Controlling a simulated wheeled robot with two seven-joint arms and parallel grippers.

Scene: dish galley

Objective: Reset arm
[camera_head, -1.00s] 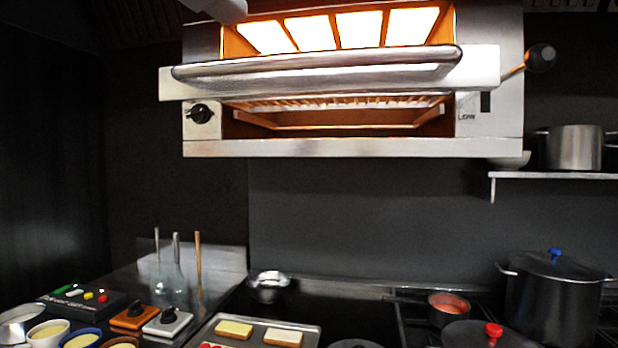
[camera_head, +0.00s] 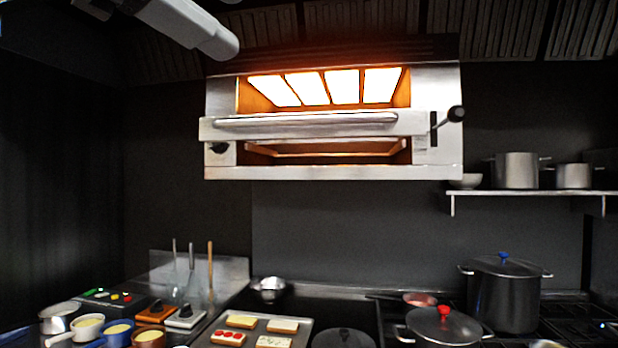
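A pale grey link of one of my arms reaches in from the top left corner of the head view, above and in front of the grill. Neither of my grippers shows in the view. I cannot tell what either gripper holds.
A lit salamander grill (camera_head: 330,172) hangs on the back wall. Below are a tray of topped bread slices (camera_head: 300,325), small bowls (camera_head: 118,333), a steel bowl (camera_head: 269,289), a dark stockpot (camera_head: 504,300) and a red-knobbed lidded pan (camera_head: 443,326). A shelf (camera_head: 530,193) holds steel pots.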

